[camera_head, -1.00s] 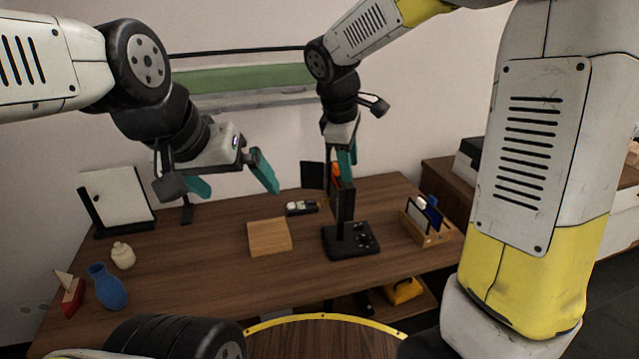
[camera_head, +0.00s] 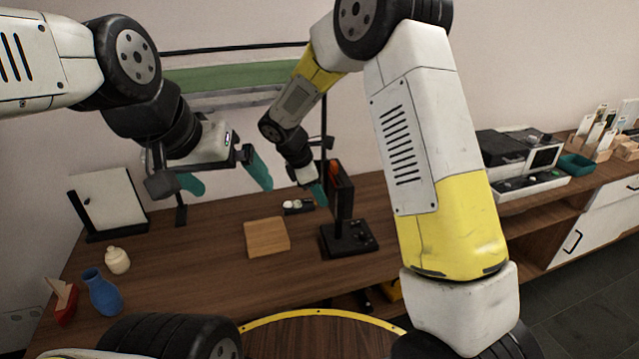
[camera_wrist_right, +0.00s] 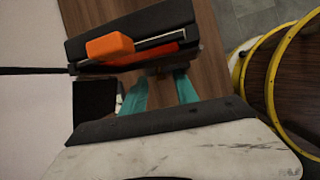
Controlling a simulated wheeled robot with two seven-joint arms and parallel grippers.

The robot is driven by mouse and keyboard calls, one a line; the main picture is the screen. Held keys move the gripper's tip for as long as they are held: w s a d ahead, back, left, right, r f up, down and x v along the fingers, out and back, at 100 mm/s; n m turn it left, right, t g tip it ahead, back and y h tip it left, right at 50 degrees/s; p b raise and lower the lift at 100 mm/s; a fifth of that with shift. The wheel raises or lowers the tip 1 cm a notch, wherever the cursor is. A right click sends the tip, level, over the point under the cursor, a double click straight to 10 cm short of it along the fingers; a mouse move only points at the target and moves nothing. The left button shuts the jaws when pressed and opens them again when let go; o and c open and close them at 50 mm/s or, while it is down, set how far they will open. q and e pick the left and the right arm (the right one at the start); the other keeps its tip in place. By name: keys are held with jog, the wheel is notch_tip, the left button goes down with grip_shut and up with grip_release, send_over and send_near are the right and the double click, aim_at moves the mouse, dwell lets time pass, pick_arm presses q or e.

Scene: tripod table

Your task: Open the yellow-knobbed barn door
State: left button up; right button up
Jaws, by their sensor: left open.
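A black upright unit (camera_head: 341,196) stands on a black base (camera_head: 348,240) on the table. An orange block (camera_head: 334,172) shows at its upper left. The right wrist view shows this orange block (camera_wrist_right: 109,46) on a dark slotted panel (camera_wrist_right: 140,25), with a red strip beside it. I see no clearly yellow knob. My right gripper (camera_head: 317,190) is just left of the upright; in the right wrist view its teal fingers (camera_wrist_right: 162,86) are apart, below the panel. I see no thing held, and cannot tell contact. My left gripper (camera_head: 232,188) is open and empty above the table's left half.
A wooden block (camera_head: 266,238) lies left of the base. A white panel in a black frame (camera_head: 108,200), a cream jar (camera_head: 117,261), a blue vase (camera_head: 103,293) and a red boat-like item (camera_head: 62,300) stand at left. A cabinet (camera_head: 590,205) stands at right.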

jog(key=shift+d+f, duration=0.15)
jog(key=shift+f, duration=0.05)
grip_shut()
dwell(1.4)
